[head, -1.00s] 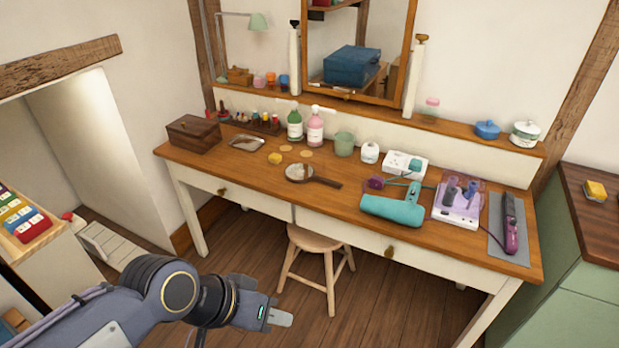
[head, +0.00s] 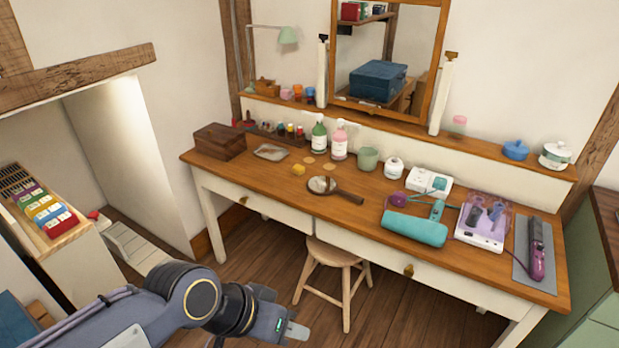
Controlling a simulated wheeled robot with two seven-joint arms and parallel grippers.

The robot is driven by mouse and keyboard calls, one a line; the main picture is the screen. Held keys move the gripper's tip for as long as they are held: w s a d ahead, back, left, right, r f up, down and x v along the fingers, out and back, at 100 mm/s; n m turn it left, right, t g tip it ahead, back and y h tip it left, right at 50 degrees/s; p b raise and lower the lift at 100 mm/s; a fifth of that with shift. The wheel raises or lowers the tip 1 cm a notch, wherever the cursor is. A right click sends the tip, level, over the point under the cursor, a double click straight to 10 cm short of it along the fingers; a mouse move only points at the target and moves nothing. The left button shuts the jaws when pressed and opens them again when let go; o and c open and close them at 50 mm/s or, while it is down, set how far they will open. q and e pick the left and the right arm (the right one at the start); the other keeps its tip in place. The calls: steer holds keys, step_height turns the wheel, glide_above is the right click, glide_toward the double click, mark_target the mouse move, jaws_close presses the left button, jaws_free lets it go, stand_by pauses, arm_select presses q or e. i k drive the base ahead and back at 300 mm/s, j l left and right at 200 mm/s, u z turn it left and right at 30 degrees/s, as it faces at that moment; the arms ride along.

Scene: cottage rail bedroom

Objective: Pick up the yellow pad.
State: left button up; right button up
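A small yellow block (head: 299,169), which looks like the yellow pad, lies on the wooden desk (head: 270,185), left of a round hand mirror (head: 322,185). It stands clear of the things around it. My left gripper (head: 291,331) is low in the view, in front of the desk and below its top, well away from the block. Its fingers show edge-on, so I cannot tell whether they are apart; I see nothing held. My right gripper is not in view.
Near the block are a metal tray (head: 271,152), a green bottle (head: 319,135) and a pink bottle (head: 339,141). A turquoise hair dryer (head: 415,228) lies farther right. A stool (head: 338,253) stands under the desk. The desk front left of the mirror is clear.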

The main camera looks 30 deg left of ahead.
mark_target(298, 169)
steer(key=i+j, duration=0.5)
steer(key=i+j+z, duration=0.15)
steer(key=i+j, duration=0.75)
steer(key=j, duration=0.25)
steer(key=i+z, duration=0.05)
